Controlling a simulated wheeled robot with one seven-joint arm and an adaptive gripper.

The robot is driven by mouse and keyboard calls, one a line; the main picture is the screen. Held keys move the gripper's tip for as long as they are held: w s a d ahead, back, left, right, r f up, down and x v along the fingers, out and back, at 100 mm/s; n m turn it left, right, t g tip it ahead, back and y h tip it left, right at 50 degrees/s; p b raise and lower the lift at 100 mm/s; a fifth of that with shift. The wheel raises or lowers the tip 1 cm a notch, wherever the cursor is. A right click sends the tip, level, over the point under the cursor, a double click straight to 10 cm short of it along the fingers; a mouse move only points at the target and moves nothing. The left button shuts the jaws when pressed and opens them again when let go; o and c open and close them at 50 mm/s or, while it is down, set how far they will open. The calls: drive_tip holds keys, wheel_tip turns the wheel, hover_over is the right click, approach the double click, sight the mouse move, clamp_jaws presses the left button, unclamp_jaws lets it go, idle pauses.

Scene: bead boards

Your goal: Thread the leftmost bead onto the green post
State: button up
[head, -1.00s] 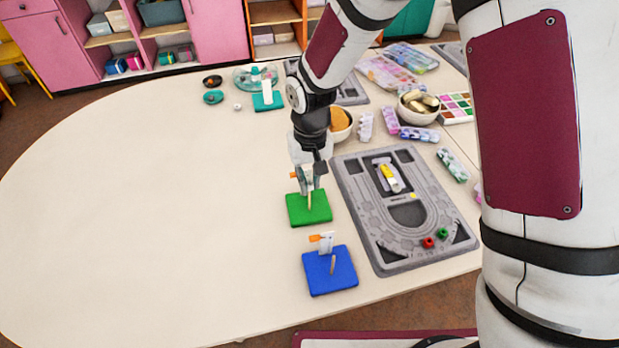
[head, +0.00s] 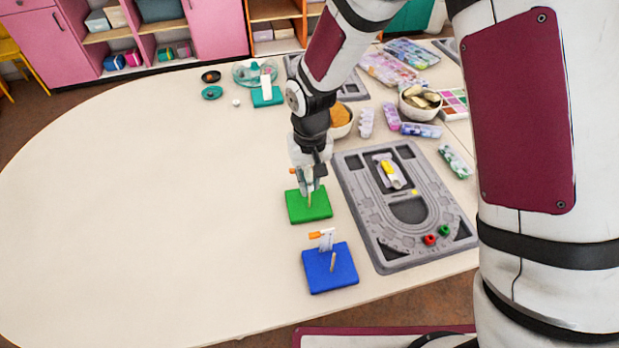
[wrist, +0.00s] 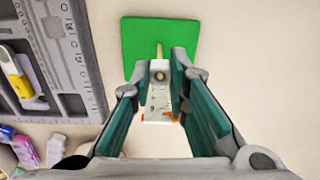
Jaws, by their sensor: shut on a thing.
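The green board (head: 320,211) lies flat on the table, with its thin wooden post (head: 309,199) upright. The post also shows in the wrist view (wrist: 159,50), just beyond my fingertips. My gripper (head: 308,188) is over the green board, close to the post. In the wrist view my gripper (wrist: 160,76) is shut on a small pale thing (wrist: 158,68), seemingly a bead, mostly hidden between the fingers. I cannot tell whether it is around the post or beside it. A white card with an orange tab (wrist: 158,101) stands behind the fingertips.
The blue board (head: 320,281) with its own post and card is nearer the front edge. The grey bead tray (head: 372,225) at right holds a red bead (head: 430,239), a green bead (head: 445,230) and a small yellow one (head: 414,192). The table's left side is clear.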

drive_tip(key=shift+f, duration=0.1)
drive_tip(key=o, duration=0.7)
drive_tip(key=shift+o, duration=0.2)
wheel_tip(320, 180, up, 12)
idle(0.6)
